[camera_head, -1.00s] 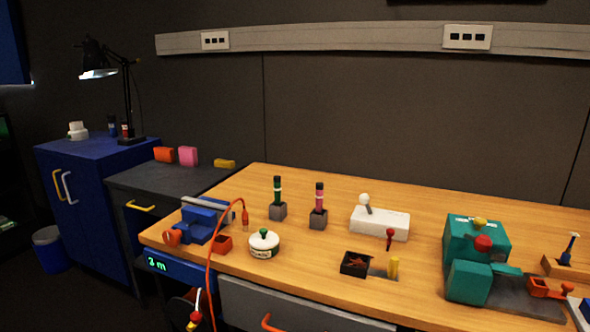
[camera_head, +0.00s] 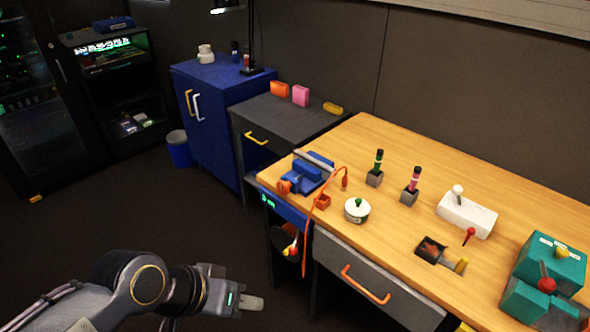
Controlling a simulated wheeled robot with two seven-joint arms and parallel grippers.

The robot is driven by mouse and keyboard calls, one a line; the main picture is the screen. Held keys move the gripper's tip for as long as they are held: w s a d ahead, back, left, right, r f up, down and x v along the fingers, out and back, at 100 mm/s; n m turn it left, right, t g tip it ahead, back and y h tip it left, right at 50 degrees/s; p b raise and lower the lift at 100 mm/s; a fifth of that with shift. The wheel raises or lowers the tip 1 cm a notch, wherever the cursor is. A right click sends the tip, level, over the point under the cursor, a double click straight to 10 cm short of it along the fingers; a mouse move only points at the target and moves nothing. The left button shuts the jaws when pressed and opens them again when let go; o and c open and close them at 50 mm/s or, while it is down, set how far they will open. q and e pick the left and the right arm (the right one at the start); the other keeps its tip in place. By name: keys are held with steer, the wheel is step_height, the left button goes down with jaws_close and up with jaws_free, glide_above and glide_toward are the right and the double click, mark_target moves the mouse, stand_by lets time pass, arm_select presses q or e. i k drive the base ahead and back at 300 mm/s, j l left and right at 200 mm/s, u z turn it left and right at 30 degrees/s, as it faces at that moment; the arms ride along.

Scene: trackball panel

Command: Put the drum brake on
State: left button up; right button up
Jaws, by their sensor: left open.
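Under the left end of the wooden bench, a dark round drum (camera_head: 281,240) sits in a recess below a blue panel (camera_head: 287,209) with a green display. A small red and yellow handle (camera_head: 291,250) shows at the drum; I take it for the drum brake, but its position is too small to read. An orange cord (camera_head: 308,235) runs from the bench top down past it. My left gripper (camera_head: 252,303) is in front of the bench, low and left of the drum, open and apart from everything. My right gripper is out of view.
A drawer with an orange handle (camera_head: 366,284) is right of the drum. On the bench are a blue vise-like device (camera_head: 309,171), a white round pot (camera_head: 357,210), a white joystick box (camera_head: 466,214) and a green machine (camera_head: 545,275).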

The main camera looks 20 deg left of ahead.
mark_target(293, 251)
steer(key=k+j+u, duration=0.15)
steer(key=j, duration=0.55)
steer(key=j+u, duration=0.1)
steer(key=j, duration=0.65)
steer(key=k, duration=0.05)
